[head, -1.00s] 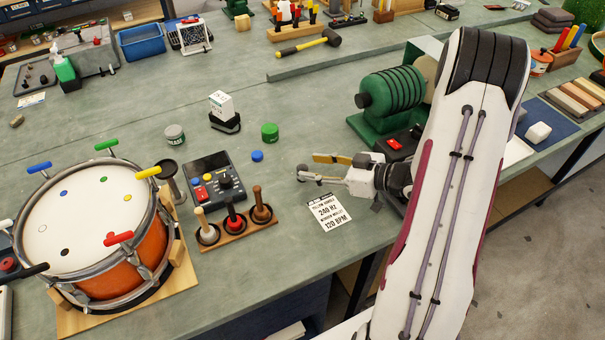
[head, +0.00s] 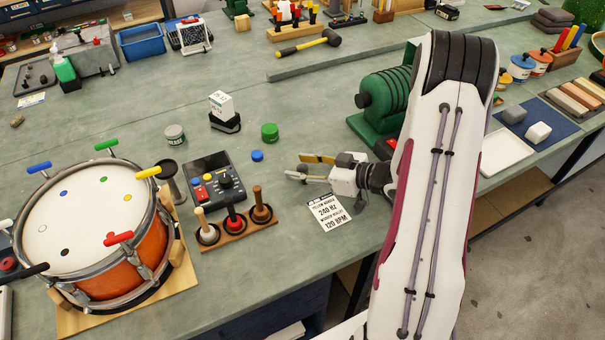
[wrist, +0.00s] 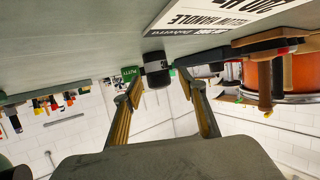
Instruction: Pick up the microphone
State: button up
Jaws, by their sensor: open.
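A dark round-headed piece on a grey upright body (head: 169,168) stands at the drum's right edge in the head view; it may be the microphone, but I cannot be sure. My gripper (head: 298,167) is open and empty above the bench, well to the right of that piece, past the control box and the mallet rack. In the wrist view, my gripper (wrist: 162,90) shows its two fingers spread with nothing between them. I cannot pick out the microphone with certainty in the wrist view.
The drum (head: 92,215) stands at left. The control box (head: 215,182), mallet rack (head: 236,237) and printed card (head: 328,211) lie between it and my arm. A green ribbed machine (head: 385,105) stands close beside my arm.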

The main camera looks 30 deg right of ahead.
aim_at(302, 167)
grip_shut()
jog(key=shift+r, duration=0.15)
jog(key=shift+r, duration=4.85)
